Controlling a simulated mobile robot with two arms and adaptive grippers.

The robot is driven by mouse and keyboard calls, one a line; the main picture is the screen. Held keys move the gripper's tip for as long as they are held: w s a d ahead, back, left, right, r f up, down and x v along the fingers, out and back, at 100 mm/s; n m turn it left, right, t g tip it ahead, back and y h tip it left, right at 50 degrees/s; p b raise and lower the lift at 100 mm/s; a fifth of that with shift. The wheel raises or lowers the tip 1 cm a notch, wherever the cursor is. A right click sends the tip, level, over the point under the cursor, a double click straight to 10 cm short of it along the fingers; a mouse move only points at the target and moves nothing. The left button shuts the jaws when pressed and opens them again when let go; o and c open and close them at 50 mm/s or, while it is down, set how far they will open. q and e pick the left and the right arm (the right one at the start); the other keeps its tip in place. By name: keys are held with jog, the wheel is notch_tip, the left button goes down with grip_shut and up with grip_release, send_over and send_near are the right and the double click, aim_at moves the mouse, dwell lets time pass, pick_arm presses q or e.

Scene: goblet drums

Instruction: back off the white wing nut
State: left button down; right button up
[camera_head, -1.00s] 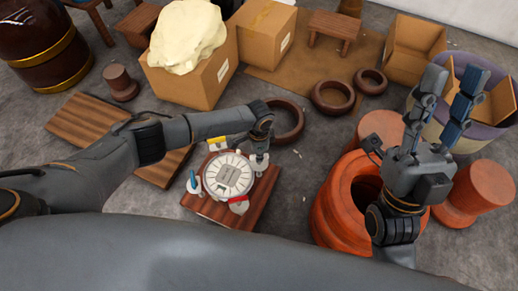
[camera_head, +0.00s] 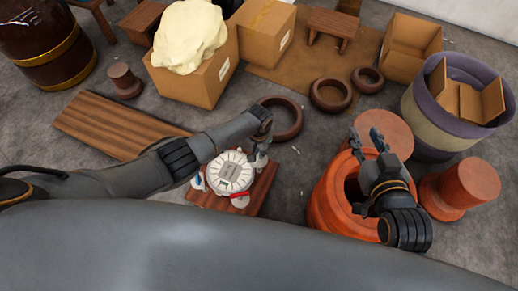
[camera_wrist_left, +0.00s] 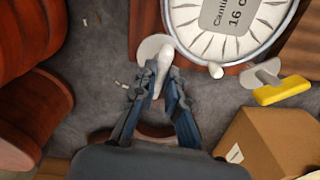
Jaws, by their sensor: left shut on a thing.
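The round white drum head (camera_head: 231,172), with a grey label and radial marks, lies on a reddish-brown wooden board (camera_head: 262,187). In the left wrist view its dial face (camera_wrist_left: 221,38) is cut off at the top. The white wing nut (camera_wrist_left: 163,64) sits at its edge, between the fingertips of my left gripper (camera_wrist_left: 158,92), which is shut on it. In the head view my left gripper (camera_head: 259,157) is at the drum head's right edge. My right gripper (camera_head: 367,141) is open and empty above the orange drum (camera_head: 328,196).
A yellow wing nut (camera_wrist_left: 283,90) shows beside the dial in the left wrist view; a red one (camera_head: 240,200) is at its front. Dark rings (camera_head: 331,95), cardboard boxes (camera_head: 200,82) and a purple-rimmed tub (camera_head: 432,112) stand behind. Grey floor lies open between the board and orange drum.

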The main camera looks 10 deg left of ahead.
pick_arm(q)
jog(key=n+p, duration=0.1)
jog(key=n, duration=0.4)
jog(key=shift+d+r+n, duration=0.1)
jog(key=shift+n, duration=0.2)
jog(key=shift+n+p, duration=0.45)
jog(key=shift+n, duration=1.25)
pick_arm(e)
jog(key=s+d+f+g+h, duration=0.1)
jog(key=s+d+f+g, duration=0.2)
jog(key=s+f+g, duration=0.2)
jog(key=shift+s+f+g+h, duration=0.4)
jog(key=shift+s+f, duration=0.7)
jog(key=shift+f, duration=0.05)
pick_arm(q)
jog(key=shift+w, duration=0.1)
pick_arm(e)
jog(key=shift+s, duration=0.1)
pick_arm(q)
jog(key=c, duration=1.4)
grip_release()
jog(key=shift+r, duration=0.1)
notch_tip(320, 180, up, 12)
jog(key=shift+f, duration=0.15)
